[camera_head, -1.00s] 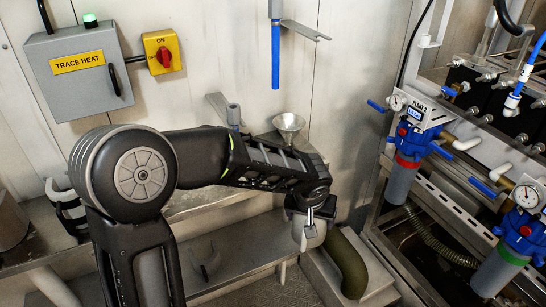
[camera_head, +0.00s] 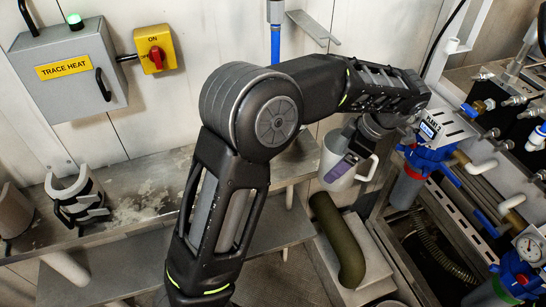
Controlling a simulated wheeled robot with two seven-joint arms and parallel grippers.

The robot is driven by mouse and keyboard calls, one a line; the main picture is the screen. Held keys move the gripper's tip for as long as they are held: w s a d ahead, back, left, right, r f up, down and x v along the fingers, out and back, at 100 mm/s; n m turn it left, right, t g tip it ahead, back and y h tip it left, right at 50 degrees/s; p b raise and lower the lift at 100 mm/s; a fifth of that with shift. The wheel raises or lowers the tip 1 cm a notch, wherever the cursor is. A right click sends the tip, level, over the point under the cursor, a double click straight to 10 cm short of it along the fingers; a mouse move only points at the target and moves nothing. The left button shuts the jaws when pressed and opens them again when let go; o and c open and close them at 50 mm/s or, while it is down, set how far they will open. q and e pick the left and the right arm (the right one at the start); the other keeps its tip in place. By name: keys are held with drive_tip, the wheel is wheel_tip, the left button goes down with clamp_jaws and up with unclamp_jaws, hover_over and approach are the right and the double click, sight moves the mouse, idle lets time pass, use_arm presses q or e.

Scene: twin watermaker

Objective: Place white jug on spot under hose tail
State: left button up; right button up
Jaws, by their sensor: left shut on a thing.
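The white jug (camera_head: 332,154) hangs from my left gripper (camera_head: 356,146) right of centre, its handle (camera_head: 368,170) pointing right. A purple patch shows on the jug's side. The gripper is shut on the jug near its rim; the exact contact is partly hidden by the wrist. The blue hose tail (camera_head: 275,45) hangs on the back wall, up and left of the jug, and its lower end is hidden behind my left arm. The spot under it is hidden by the arm too.
A metal bench (camera_head: 130,180) runs along the wall, with a white-and-black clamp holder (camera_head: 75,200) on it. A thick olive pipe (camera_head: 338,240) stands below the jug. Blue filter housings (camera_head: 425,158) and pipework crowd the right side. A grey TRACE HEAT box (camera_head: 68,85) is on the wall.

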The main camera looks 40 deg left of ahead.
use_arm(q)
drive_tip(key=a+p, duration=0.1)
drive_tip(key=a, duration=0.3)
drive_tip(key=s+a+p, duration=0.1)
drive_tip(key=a, duration=0.4)
drive_tip(key=s+a+p, duration=0.1)
drive_tip(key=a, duration=0.3)
drive_tip(key=shift+s+a, duration=0.15)
drive_tip(key=shift+s, duration=0.05)
drive_tip(key=shift+a, duration=0.15)
drive_tip(key=a, duration=0.1)
drive_tip(key=a+p, duration=0.1)
drive_tip(key=a, duration=0.1)
drive_tip(key=s+a+p, duration=0.1)
drive_tip(key=shift+a+f, duration=0.15)
drive_tip(key=shift+f, duration=0.5)
drive_tip(key=shift+w+f, duration=0.1)
drive_tip(key=shift+f, duration=0.15)
drive_tip(key=o, duration=1)
drive_tip(key=shift+f, duration=0.1)
drive_tip(key=shift+o, duration=0.9)
